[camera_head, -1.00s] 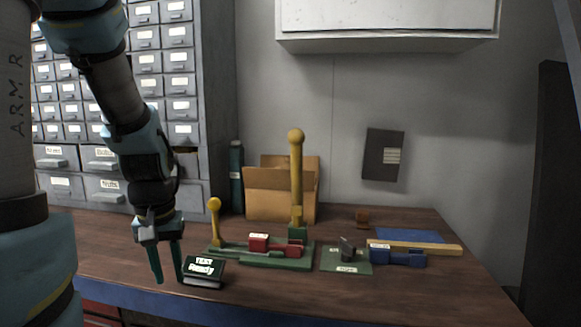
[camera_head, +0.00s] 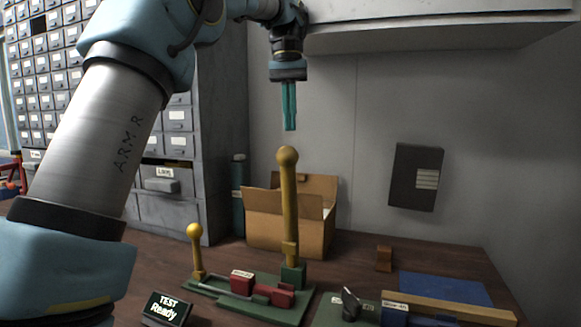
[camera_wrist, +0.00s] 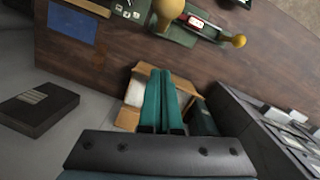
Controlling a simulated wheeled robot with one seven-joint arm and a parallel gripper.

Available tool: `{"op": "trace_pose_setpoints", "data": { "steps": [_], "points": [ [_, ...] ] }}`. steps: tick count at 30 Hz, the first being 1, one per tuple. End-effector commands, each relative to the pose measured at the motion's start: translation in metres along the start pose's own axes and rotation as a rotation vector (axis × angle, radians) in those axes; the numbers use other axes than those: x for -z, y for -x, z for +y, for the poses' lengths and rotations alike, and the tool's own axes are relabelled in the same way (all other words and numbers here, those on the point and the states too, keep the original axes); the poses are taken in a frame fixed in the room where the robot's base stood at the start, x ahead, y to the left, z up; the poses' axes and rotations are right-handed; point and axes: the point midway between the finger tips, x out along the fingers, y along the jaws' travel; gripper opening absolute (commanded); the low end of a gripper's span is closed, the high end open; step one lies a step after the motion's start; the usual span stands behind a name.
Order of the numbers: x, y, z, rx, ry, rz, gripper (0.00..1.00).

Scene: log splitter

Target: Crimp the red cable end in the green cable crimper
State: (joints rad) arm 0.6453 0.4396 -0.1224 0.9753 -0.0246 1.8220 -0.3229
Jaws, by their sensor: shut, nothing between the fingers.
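The green cable crimper (camera_head: 291,275) stands on the bench with a tall yellow ball-topped lever (camera_head: 287,200) upright on it. A short yellow ball-topped lever (camera_head: 196,255) stands at its left end. The red cable end (camera_head: 282,297) lies on the crimper's green base, beside a labelled red block (camera_head: 243,282). My gripper (camera_head: 290,128) is shut and empty, pointing down above the tall lever's ball in the head view, with a gap between. In the wrist view the shut fingers (camera_wrist: 166,75) show in front of the cardboard box, and the tall lever's ball (camera_wrist: 170,8) is at the top edge.
An open cardboard box (camera_head: 270,220) stands behind the crimper. A "TEST Ready" sign (camera_head: 168,308) is at the front left. A blue crimper (camera_head: 395,312) and a blue mat (camera_head: 445,289) are to the right. A wall cabinet (camera_head: 430,32) hangs near my wrist.

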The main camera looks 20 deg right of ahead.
Motion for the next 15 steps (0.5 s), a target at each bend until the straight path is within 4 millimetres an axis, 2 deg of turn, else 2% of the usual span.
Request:
{"op": "trace_pose_setpoints", "data": {
  "steps": [5,15],
  "points": [
    [-0.001,-0.013,0.001,0.001,-0.001,-0.004,0.00],
    [-0.002,-0.079,0.000,0.002,-0.001,-0.005,0.00]
  ]
}}
